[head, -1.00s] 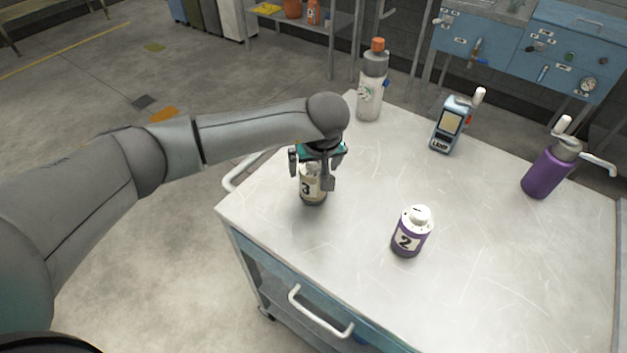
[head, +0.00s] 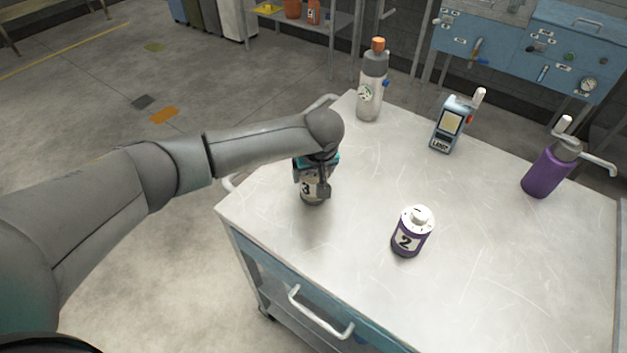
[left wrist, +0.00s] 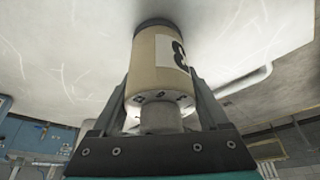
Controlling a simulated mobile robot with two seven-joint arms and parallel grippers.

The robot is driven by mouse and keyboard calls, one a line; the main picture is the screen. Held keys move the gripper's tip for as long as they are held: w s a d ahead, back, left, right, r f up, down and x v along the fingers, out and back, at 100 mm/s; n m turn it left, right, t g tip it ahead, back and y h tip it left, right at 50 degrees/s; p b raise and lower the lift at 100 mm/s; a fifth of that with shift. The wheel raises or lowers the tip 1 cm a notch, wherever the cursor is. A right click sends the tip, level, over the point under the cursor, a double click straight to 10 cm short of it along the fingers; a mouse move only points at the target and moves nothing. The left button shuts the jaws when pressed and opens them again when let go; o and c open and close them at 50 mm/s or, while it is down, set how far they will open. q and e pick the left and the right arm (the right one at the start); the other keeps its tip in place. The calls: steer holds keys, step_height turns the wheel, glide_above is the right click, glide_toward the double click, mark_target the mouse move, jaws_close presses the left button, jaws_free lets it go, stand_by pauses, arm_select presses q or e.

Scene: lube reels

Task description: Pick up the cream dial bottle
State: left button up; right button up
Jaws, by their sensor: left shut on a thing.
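The cream dial bottle (head: 309,189), with a label marked 3, stands upright on the metal cart top (head: 340,262) near its left corner. My left gripper (head: 313,183) reaches down over it from above and is shut on it. In the left wrist view the cream bottle (left wrist: 158,65) sits between the two fingers (left wrist: 162,100), with its dial cap toward the camera. The gripper hides the bottle's top in the head view. My right gripper is not in view.
A purple dial bottle (head: 410,234) marked 2 stands to the right. A grey bottle with orange cap (head: 371,88), a blue handheld device (head: 450,128) and a purple pump bottle (head: 549,170) stand farther back. The cart's front middle is clear.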

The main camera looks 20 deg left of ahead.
arm_select(q)
steer(key=c, duration=0.7)
steer(key=shift+c, duration=0.6)
steer(key=shift+r, duration=0.15)
